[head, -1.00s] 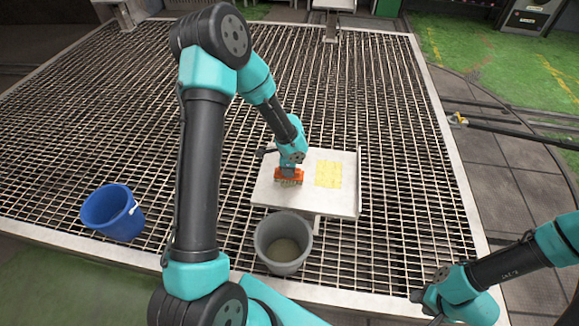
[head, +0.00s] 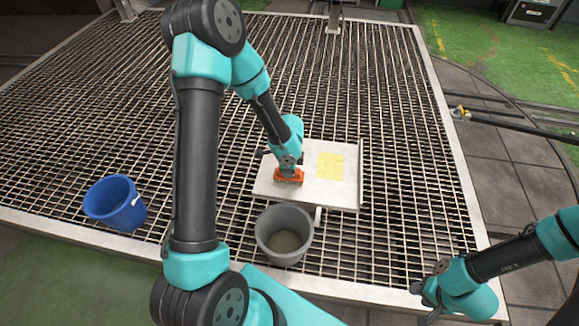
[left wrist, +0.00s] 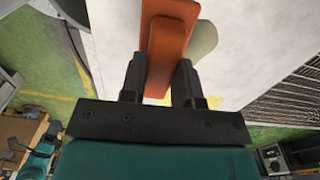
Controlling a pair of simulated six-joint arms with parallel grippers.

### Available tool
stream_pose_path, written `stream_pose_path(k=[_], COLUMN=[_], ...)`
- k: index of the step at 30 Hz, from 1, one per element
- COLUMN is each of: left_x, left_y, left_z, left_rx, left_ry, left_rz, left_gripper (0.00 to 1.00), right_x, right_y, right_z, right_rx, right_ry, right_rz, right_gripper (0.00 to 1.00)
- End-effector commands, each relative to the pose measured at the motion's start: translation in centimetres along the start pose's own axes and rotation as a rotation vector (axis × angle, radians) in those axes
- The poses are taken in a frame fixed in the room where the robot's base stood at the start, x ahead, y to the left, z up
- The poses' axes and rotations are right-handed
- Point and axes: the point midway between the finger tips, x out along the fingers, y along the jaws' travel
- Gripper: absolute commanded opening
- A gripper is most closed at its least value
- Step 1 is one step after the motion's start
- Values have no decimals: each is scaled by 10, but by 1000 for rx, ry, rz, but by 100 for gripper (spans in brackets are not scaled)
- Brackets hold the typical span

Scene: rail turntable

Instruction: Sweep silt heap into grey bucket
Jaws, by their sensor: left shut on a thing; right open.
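My left gripper (head: 288,166) is shut on an orange brush (head: 289,177), low over the white board (head: 310,195) near its front left part. In the left wrist view the brush's orange handle (left wrist: 165,50) sits between the two black fingers. The bristles appear to be at the board's surface; exact contact is too small to tell. The grey bucket (head: 263,238) stands just in front of the board, with grey-brown material inside. My right gripper (head: 425,298) is open and empty at the lower right.
A yellow gridded patch (head: 330,166) lies on the board, right of the brush. A raised rim (head: 360,175) runs along the board's right side. A blue bucket (head: 115,203) stands at the left. The surrounding metal grating (head: 410,150) is mostly clear.

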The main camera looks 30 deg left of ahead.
Motion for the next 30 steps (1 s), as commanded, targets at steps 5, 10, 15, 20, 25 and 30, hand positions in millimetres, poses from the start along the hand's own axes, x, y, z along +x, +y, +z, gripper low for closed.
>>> stream_pose_path(k=[5,10,15,20,25,30], left_x=[2,3,3,4,0,-11], left_y=[14,25,28,29,28,27], left_z=[0,1,0,0,0,0], left_rx=[0,0,0,0,-1,0], left_ry=[0,-1,0,-1,-1,-1], left_rz=[4,5,6,8,7,3], left_gripper=[10,10,10,10,10,10], right_x=[0,0,0,0,0,0], right_y=[0,0,0,0,0,0], right_z=[0,0,0,0,0,0], right_rx=[0,0,0,0,0,0], right_ry=[0,0,0,0,0,0], right_rz=[0,0,0,0,0,0], right_gripper=[43,43,43,43,43,43])
